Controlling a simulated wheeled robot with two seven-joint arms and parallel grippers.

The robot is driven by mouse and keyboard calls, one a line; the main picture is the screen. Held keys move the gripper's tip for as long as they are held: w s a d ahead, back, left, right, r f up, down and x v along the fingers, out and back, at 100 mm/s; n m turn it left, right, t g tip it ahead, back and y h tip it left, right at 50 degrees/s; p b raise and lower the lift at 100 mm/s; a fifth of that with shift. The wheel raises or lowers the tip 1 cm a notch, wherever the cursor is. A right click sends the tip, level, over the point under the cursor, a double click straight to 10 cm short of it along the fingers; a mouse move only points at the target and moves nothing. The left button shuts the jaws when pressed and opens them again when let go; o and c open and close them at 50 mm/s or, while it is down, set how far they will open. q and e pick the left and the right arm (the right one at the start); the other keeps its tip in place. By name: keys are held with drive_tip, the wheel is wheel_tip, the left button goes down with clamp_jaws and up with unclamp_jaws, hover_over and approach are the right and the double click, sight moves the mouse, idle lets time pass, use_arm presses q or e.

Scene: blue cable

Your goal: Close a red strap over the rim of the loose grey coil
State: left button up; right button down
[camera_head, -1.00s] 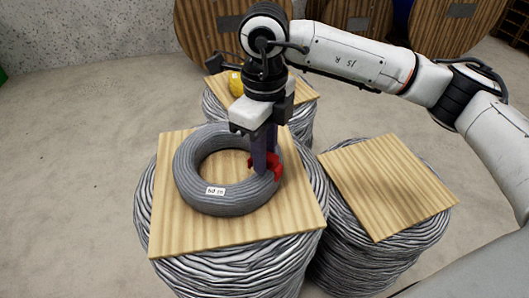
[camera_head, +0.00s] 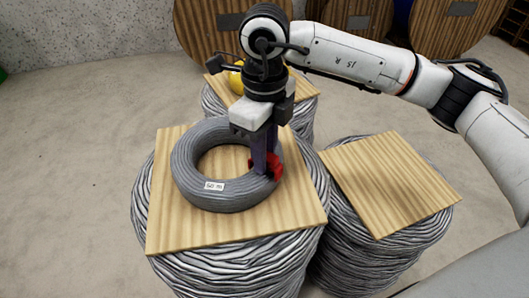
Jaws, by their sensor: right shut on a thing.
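The loose grey coil (camera_head: 205,195) lies flat on a square wooden board (camera_head: 180,235) and carries a small white label. The red strap (camera_head: 273,168) sits at the coil's right rim. My right gripper (camera_head: 264,172) points straight down there, with its dark fingers at the coil's right side, shut on the red strap. The fingers hide part of the strap and rim, so I cannot tell whether the strap's ends meet. My left gripper is not in view.
The board rests on a large grey cable stack (camera_head: 225,270). Another stack with an empty board (camera_head: 390,185) stands to the right. Behind, a board holds a yellow object (camera_head: 236,82), partly hidden by my arm. Wooden reels (camera_head: 205,25) stand at the back. Open floor lies left.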

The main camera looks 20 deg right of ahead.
drive_tip(key=shift+f, duration=0.1)
drive_tip(key=shift+f, duration=0.15)
drive_tip(key=shift+r, duration=0.2)
drive_tip(key=shift+r, duration=0.45)
drive_tip(key=shift+r, duration=0.2)
idle(0.4)
drive_tip(key=shift+r, duration=0.3)
drive_tip(key=shift+f, duration=0.15)
idle(0.3)
